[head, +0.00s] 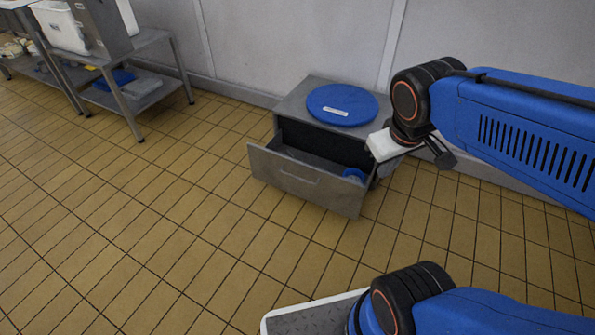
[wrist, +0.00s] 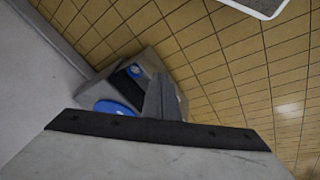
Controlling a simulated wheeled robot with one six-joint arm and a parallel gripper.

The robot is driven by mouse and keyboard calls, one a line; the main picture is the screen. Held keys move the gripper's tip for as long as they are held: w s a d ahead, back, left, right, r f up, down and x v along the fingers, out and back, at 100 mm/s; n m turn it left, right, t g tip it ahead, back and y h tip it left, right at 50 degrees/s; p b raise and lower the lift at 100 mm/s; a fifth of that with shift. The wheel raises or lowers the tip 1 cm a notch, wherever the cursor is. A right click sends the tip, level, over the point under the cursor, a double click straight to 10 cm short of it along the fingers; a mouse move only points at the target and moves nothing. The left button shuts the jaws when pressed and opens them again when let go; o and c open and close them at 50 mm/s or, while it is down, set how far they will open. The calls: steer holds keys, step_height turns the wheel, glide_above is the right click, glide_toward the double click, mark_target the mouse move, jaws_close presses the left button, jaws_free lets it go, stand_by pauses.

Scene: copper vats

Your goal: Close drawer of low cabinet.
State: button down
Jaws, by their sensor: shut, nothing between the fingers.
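The low grey cabinet (head: 290,104) stands against the wall in the head view. Its drawer (head: 305,182) is pulled well out, with a flat metal front and a bar handle. A small blue item (head: 353,174) lies inside at the drawer's right end. The cabinet also shows tilted in the wrist view (wrist: 150,62). My gripper (wrist: 165,98) is shut and empty, its fingers overlapping the cabinet in the wrist view. In the head view my arm's end is at the cabinet's right side and covers part of it. I cannot tell whether it touches the cabinet.
A round blue lid (head: 342,105) with a white label lies on the cabinet top. A metal shelf table (head: 140,95) with bins stands at the left along the wall (head: 290,40). The tiled floor (head: 150,220) in front of the drawer is clear.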

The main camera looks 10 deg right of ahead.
steer(key=w+a+f+n+h, duration=0.1)
steer(key=w+f+n+h, duration=0.3)
steer(key=w, duration=0.3)
steer(key=w+a+f+n+h, duration=0.1)
steer(key=w+f+n, duration=0.4)
steer(key=w, duration=0.3)
steer(key=w+a+f+n+h, duration=0.1)
steer(key=w+f+n+h, duration=0.3)
steer(key=w, duration=0.3)
steer(key=w+a+f+n+t+y, duration=0.1)
steer(key=w+a+f+n+t, duration=0.2)
steer(key=a+f, duration=0.35)
steer(key=w+a+f+n+t+y, duration=0.1)
steer(key=w+a+f+n, duration=0.4)
steer(key=f, duration=0.3)
steer(key=w+a+f+n+t, duration=0.2)
steer(key=a+f+n, duration=0.3)
steer(key=f, duration=0.3)
glide_toward(301, 165)
step_height(301, 165, down, 3)
steer(key=w+d, duration=0.2)
steer(key=w, duration=0.1)
steer(key=shift+d, duration=0.25)
steer(key=shift+w+d, duration=0.45)
steer(key=shift+w, duration=0.1)
